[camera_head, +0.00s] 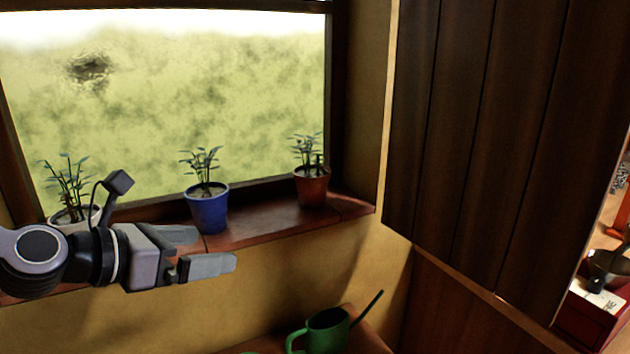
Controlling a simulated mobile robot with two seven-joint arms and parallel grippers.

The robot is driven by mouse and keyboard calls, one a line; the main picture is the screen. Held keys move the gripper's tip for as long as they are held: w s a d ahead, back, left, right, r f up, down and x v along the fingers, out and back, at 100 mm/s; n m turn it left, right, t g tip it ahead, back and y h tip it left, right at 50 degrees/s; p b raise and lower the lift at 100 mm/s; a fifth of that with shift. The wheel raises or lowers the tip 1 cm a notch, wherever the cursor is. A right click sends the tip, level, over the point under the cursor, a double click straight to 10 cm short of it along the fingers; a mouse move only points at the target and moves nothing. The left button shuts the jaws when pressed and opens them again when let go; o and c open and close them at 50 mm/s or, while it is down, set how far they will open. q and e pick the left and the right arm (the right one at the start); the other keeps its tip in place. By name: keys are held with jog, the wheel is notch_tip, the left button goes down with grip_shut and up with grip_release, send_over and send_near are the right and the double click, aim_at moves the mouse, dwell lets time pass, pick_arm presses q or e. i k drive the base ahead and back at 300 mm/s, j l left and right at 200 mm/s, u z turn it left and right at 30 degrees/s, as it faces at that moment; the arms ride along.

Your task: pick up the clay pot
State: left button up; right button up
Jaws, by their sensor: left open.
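A reddish-brown clay pot (312,188) with a leafy plant stands upright at the right end of the window sill. My left gripper (208,250) comes in from the left, in front of the sill and below the blue pot. Its two fingers are apart, with nothing between them, and they point right. The gripper is to the left of the clay pot and lower in the picture, not touching it. My right gripper is not in view.
A blue pot (208,212) with a plant stands mid-sill. A whitish pot (72,218) is at the left, partly hidden by my arm. A green watering can (326,331) stands below. A dark wooden panel (490,130) fills the right side.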

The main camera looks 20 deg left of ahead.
aim_at(312, 189)
jog(key=i, duration=0.9)
